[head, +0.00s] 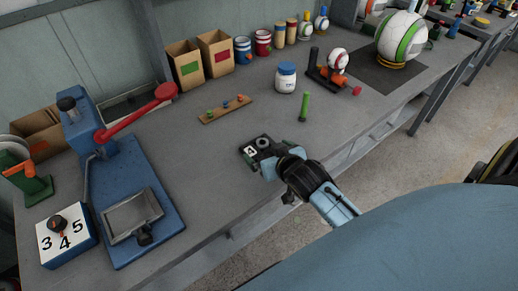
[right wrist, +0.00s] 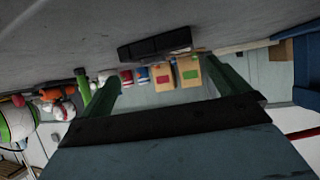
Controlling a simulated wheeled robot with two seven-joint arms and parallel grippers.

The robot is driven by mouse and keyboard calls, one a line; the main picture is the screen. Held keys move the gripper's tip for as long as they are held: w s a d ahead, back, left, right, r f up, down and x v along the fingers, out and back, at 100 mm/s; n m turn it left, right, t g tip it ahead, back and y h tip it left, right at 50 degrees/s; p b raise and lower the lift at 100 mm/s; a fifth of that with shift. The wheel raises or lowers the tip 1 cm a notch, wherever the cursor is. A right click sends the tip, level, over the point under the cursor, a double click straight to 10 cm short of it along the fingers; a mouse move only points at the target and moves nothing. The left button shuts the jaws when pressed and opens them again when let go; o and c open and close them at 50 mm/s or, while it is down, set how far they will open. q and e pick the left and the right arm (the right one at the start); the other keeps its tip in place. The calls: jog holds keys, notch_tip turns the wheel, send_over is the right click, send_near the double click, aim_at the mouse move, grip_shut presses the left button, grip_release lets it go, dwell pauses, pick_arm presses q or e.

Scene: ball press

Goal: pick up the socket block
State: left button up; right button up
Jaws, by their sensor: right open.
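The socket block (head: 254,146) is a small dark block with a white label reading 4 and a round socket on top. It lies on the grey workbench near the front edge. My right gripper (head: 268,166) is open at the block's near side, low over the bench, and partly covers it. In the right wrist view the dark block (right wrist: 155,47) shows ahead, between the two spread green fingers (right wrist: 165,72) and beyond their tips. It appears apart from the fingers. My left gripper is not in view.
A green peg (head: 304,107) stands behind the block to the right, near a white jar (head: 286,78). A wooden strip with small pegs (head: 225,109) lies behind. A blue press (head: 135,190) with a red lever and a numbered box (head: 67,240) stand left. Bench between is clear.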

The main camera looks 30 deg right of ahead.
aim_at(260, 146)
jog(key=b+x, duration=0.1)
jog(key=x, duration=0.3)
jog(key=shift+w+f, duration=0.2)
jog(key=shift+w, duration=0.3)
jog(key=shift+c, duration=0.6)
jog(key=c, duration=0.5)
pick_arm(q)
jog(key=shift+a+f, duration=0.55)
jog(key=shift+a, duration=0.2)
pick_arm(e)
jog(key=shift+r, duration=0.15)
